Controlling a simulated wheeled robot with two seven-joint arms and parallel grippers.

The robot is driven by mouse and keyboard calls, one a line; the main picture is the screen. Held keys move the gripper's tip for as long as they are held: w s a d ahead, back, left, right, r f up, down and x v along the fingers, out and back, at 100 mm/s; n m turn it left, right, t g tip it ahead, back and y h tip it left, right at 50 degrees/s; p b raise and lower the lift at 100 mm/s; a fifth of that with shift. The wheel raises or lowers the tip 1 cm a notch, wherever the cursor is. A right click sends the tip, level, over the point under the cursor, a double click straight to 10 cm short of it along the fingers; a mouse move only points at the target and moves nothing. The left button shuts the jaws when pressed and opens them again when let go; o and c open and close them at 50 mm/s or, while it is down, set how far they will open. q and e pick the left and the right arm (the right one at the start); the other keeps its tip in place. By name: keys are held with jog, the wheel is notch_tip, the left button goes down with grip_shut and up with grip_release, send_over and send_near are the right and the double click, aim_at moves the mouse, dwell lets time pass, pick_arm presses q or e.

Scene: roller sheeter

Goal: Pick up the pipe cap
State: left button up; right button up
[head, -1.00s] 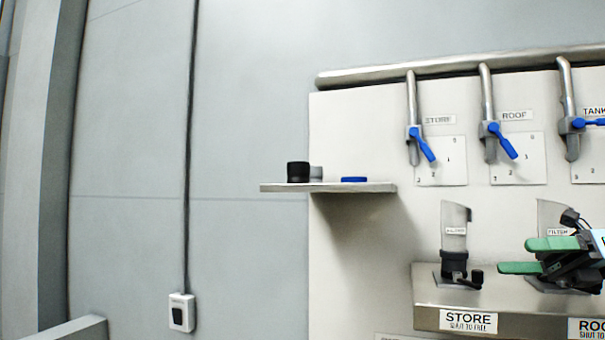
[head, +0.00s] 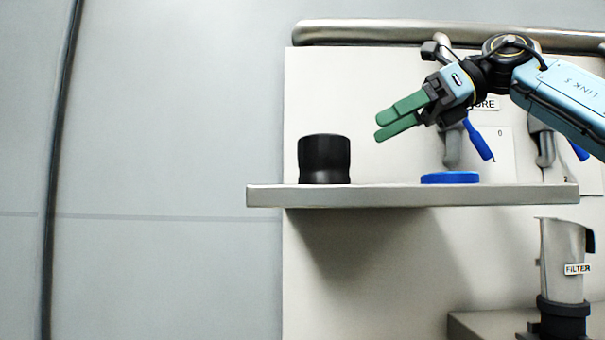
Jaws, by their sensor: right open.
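A black, slightly waisted cylinder (head: 324,160) stands upright on the left part of a pale shelf (head: 400,196). A flat blue disc (head: 450,177) lies on the same shelf, right of it. I cannot tell for sure which of the two is the pipe cap. My right gripper (head: 383,128) reaches in from the right, above the shelf. Its green fingers are open, empty and point down to the left. The tips are between the black cylinder and the blue disc in the picture, touching neither. My left gripper is not in view.
Behind my right arm are a steel rail (head: 370,32) and pipes with blue valve handles (head: 478,140). A metal spout labelled FILTER (head: 562,262) stands below the shelf at right.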

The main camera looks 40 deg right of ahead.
jog(key=shift+w+a+f, duration=0.7)
jog(key=shift+a+f, duration=0.15)
jog(key=shift+a, duration=0.15)
jog(key=x, duration=0.2)
jog(key=shift+w+a, duration=0.1)
jog(key=shift+w, duration=0.25)
jog(key=shift+w+a+f, duration=0.1)
jog(key=shift+w, duration=0.15)
jog(key=shift+w+a+f, duration=0.35)
jog(key=shift+w+a, duration=0.05)
jog(key=shift+a, duration=0.15)
jog(key=p+x, duration=0.1)
jog(key=x, duration=0.2)
jog(key=shift+w+a+f, duration=0.1)
jog(key=shift+w+a, duration=0.1)
jog(key=shift+w, duration=0.1)
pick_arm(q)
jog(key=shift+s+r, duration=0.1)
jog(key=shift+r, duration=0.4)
pick_arm(e)
jog(key=shift+s+d, duration=0.1)
jog(key=shift+s, duration=0.05)
jog(key=shift+c, duration=1.2)
jog(key=c, duration=0.8)
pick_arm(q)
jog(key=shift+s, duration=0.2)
pick_arm(e)
jog(key=shift+c, duration=0.2)
